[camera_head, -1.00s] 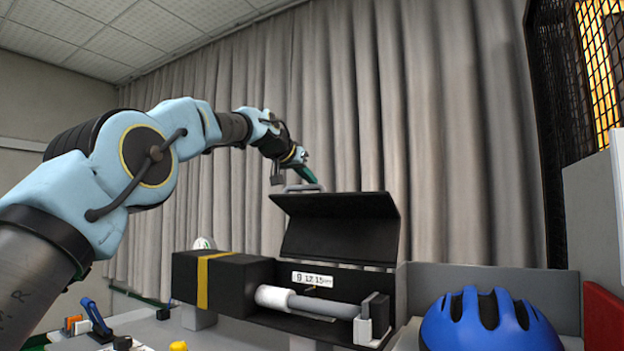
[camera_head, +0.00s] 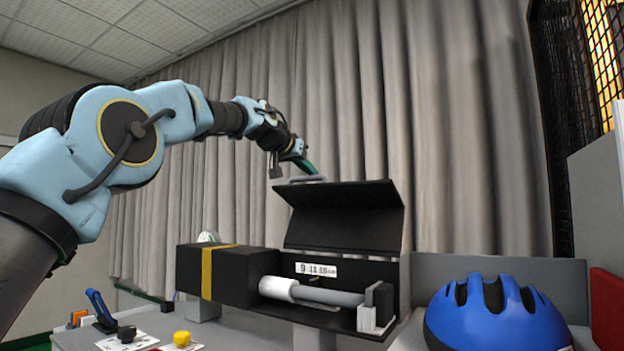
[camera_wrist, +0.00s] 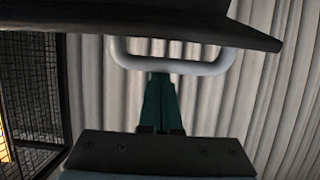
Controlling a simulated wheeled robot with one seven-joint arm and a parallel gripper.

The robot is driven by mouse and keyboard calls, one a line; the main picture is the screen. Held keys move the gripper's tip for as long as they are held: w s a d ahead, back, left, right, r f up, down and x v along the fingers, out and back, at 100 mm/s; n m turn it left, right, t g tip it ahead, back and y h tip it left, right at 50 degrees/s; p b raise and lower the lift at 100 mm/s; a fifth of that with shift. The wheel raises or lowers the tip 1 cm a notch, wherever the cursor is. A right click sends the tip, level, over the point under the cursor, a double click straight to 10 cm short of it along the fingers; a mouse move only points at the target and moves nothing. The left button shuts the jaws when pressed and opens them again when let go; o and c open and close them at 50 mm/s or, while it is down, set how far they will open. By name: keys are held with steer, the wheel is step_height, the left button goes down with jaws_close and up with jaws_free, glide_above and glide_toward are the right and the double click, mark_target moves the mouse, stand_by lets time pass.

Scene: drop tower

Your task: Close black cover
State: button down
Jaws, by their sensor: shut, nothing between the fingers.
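The black cover (camera_head: 345,216) stands raised, hinged open above the black box (camera_head: 222,275) in the head view. A light grey handle (camera_head: 304,179) sits on the cover's upper left edge. My gripper (camera_head: 308,166) is just above and behind this handle, with green fingers. In the wrist view the shut green fingers (camera_wrist: 160,88) point toward the handle (camera_wrist: 175,66), and the dark cover (camera_wrist: 190,20) lies beyond it. The fingers appear to overlap the handle's bar, but I cannot tell whether they touch it. Nothing is held.
Inside the open box lie a white-ended grey cylinder (camera_head: 312,293) and a numbered display (camera_head: 316,269). A blue helmet (camera_head: 497,315) sits to the right. A blue lever (camera_head: 100,310) and yellow knob (camera_head: 182,339) are at lower left. Grey curtains (camera_head: 470,130) hang behind.

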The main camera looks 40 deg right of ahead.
steer(key=shift+a+f+b, duration=0.2)
steer(key=shift+a+b, duration=0.05)
steer(key=shift+b, duration=0.3)
steer(key=a+b, duration=0.1)
steer(key=b, duration=0.2)
steer(key=a+f+h+b, duration=0.1)
steer(key=b, duration=0.3)
steer(key=shift+s+a+f, duration=0.1)
steer(key=shift+s+a, duration=0.05)
steer(key=shift+s, duration=0.15)
steer(key=a+b, duration=0.1)
steer(key=b, duration=0.1)
steer(key=a+h+b, duration=0.1)
steer(key=b, duration=0.2)
steer(key=shift+s+f+t+b, duration=0.2)
steer(key=shift+s+t+b, duration=0.1)
steer(key=shift+b, duration=0.05)
steer(key=s+a+f+t+h+b, duration=0.25)
steer(key=a+f+h+b, duration=0.65)
steer(key=b, duration=1.9)
steer(key=a+f+y+b, duration=0.1)
steer(key=a+f+b, duration=0.1)
steer(key=f+b, duration=0.6)
steer(key=s+a+f+y+b, duration=0.1)
steer(key=a+f+b, duration=0.2)
steer(key=f+b, duration=0.4)
steer(key=shift+s+a+f+g+b, duration=0.2)
steer(key=shift+a+f+g+b, duration=0.15)
steer(key=shift+b, duration=2.35)
